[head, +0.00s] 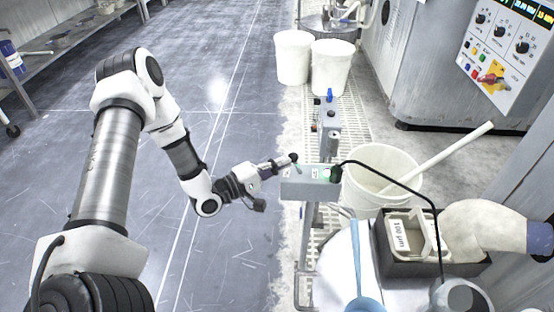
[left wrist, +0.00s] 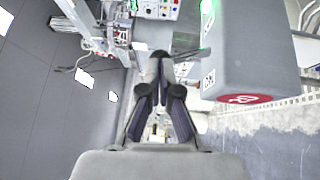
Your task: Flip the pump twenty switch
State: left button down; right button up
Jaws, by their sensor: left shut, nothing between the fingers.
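My left gripper (head: 292,159) reaches in from the left with its fingers shut and empty. Its tips are at the upper left edge of a grey control box (head: 294,190) on a post; I cannot tell whether they touch it. The box has a green-lit patch and a black cable plug on top. In the left wrist view, the shut fingertips (left wrist: 160,56) point up the picture, and the grey box (left wrist: 262,45) is at the right, with small labels, a red oval mark and a green glow. No pump twenty lettering is readable, and its switch is not clearly visible. My right gripper is not in view.
Another grey box (head: 328,115) with knobs stands behind. A white bucket (head: 352,200) with a pole is right of the control box. A dark bin (head: 386,262), a pale glove (head: 480,229) and a blue-handled tool (head: 356,255) are nearer. Open floor lies left.

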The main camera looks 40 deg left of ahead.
pick_arm(q)
jog(key=w+d+r+m+g+y+p, duration=0.1)
jog(key=g+p, duration=0.1)
jog(key=p, duration=0.2)
jog(key=w+d+r+m+g+y+p, duration=0.1)
jog(key=d+m+g+p, duration=0.1)
jog(key=p, duration=0.3)
jog(key=shift+d+r+y, duration=0.1)
jog(key=shift+r+y, duration=0.2)
jog(key=shift+r, duration=0.05)
jog(key=shift+w+d+m+g+y+p, duration=0.2)
jog(key=shift+d+m+g+y+p, duration=0.25)
jog(key=shift+g+p, duration=0.2)
jog(key=shift+f, duration=0.3)
jog(key=shift+a+r, duration=0.1)
jog(key=shift+r, duration=0.05)
jog(key=shift+r+p, duration=0.4)
jog(key=shift+r, duration=0.25)
jog(key=shift+r, duration=0.15)
